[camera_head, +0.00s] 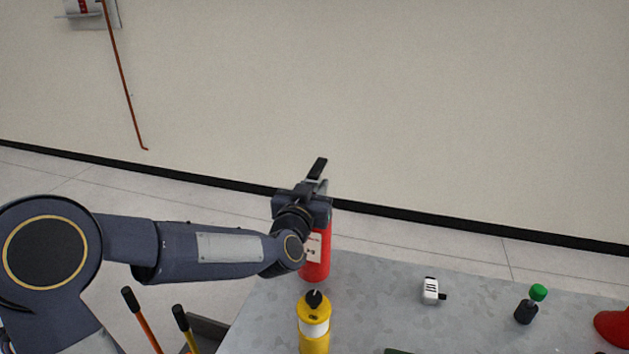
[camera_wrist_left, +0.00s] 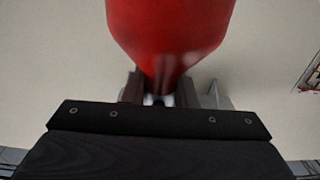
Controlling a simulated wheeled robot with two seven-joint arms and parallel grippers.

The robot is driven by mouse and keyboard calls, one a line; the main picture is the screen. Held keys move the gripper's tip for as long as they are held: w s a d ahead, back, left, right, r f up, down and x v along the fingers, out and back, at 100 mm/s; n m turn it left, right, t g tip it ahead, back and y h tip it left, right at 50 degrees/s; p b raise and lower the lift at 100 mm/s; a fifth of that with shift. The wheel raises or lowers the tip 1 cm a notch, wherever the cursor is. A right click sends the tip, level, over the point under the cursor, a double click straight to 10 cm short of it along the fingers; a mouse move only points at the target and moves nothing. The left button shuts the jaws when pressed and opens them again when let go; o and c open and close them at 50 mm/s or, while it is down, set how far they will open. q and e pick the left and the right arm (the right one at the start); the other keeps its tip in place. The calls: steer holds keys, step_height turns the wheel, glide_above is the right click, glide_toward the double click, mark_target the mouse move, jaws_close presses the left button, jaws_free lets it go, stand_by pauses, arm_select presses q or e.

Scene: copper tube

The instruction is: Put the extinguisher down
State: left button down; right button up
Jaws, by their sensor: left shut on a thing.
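The red extinguisher (camera_head: 317,262) with a white label is upright at the table's far left corner in the head view. I cannot tell whether its base touches the table. My left gripper (camera_head: 318,180) is above it, shut on its top end, and hides the valve and handle. In the left wrist view the red body (camera_wrist_left: 170,30) fills the top middle, narrowing toward the jaws of my left gripper (camera_wrist_left: 160,95). My right gripper is not in view.
A yellow canister (camera_head: 314,330) stands close in front of the extinguisher on the grey table (camera_head: 380,300). A white device (camera_head: 431,291), a green-topped black object (camera_head: 530,304) and a red object (camera_head: 613,328) are to the right. Orange and yellow handles (camera_head: 140,318) stand left of the table.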

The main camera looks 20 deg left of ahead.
arm_select(q)
steer(key=shift+f, duration=1.3)
steer(key=shift+f+b, duration=0.1)
steer(key=shift+b, duration=0.2)
steer(key=c, duration=1.6)
jaws_free()
steer(key=shift+f, duration=0.25)
steer(key=o, duration=0.4)
steer(key=shift+o, duration=0.2)
steer(key=shift+r, duration=0.1)
